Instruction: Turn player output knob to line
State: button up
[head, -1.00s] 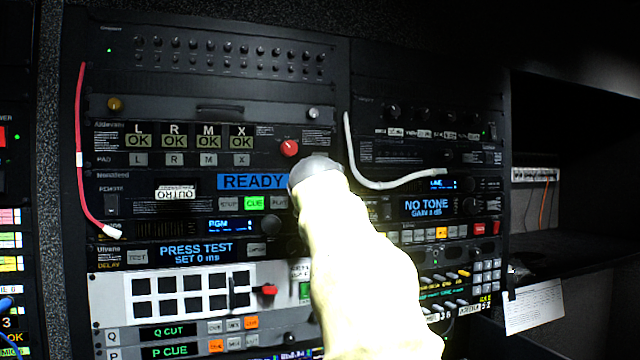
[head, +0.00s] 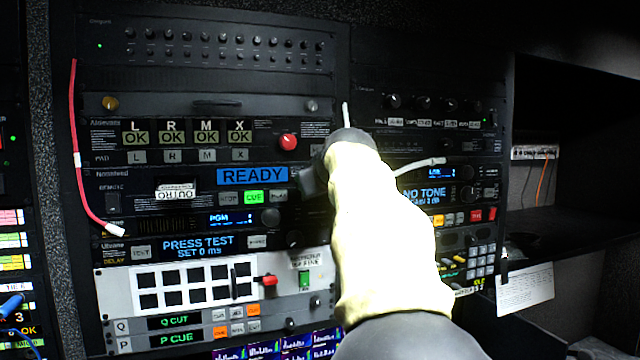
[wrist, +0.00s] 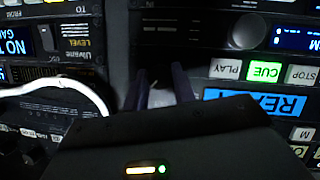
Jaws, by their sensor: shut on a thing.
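The player unit shows a blue READY display (head: 252,176) with a lit green CUE button (head: 253,197) in the head view. In the wrist view, upside down, its READY display (wrist: 255,105) and PLAY button (wrist: 228,69) are right of my gripper. My gripper (wrist: 160,88) has its two dark fingers closed around a small greyish knob (wrist: 161,97) at the end of the player's panel. The gripper body hides part of this knob, and its marking and setting cannot be read. In the head view my gripper (head: 308,182) is against the rack just right of READY, its fingertips mostly hidden.
A red knob (head: 288,142) sits above the player unit. A large dark knob (head: 271,218) sits below it. A loose white cable (head: 420,164) passes behind my arm; it also shows in the wrist view (wrist: 80,88). A red cable (head: 77,150) hangs left.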

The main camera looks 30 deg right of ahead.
jog(key=shift+f+m, duration=0.25)
jog(key=shift+m, duration=0.05)
jog(key=o, duration=1)
jog(key=shift+r, duration=0.15)
jog(key=b+v, duration=0.4)
jog(key=v, duration=1.3)
jog(key=shift+s+b, duration=0.2)
jog(key=shift+b, duration=0.15)
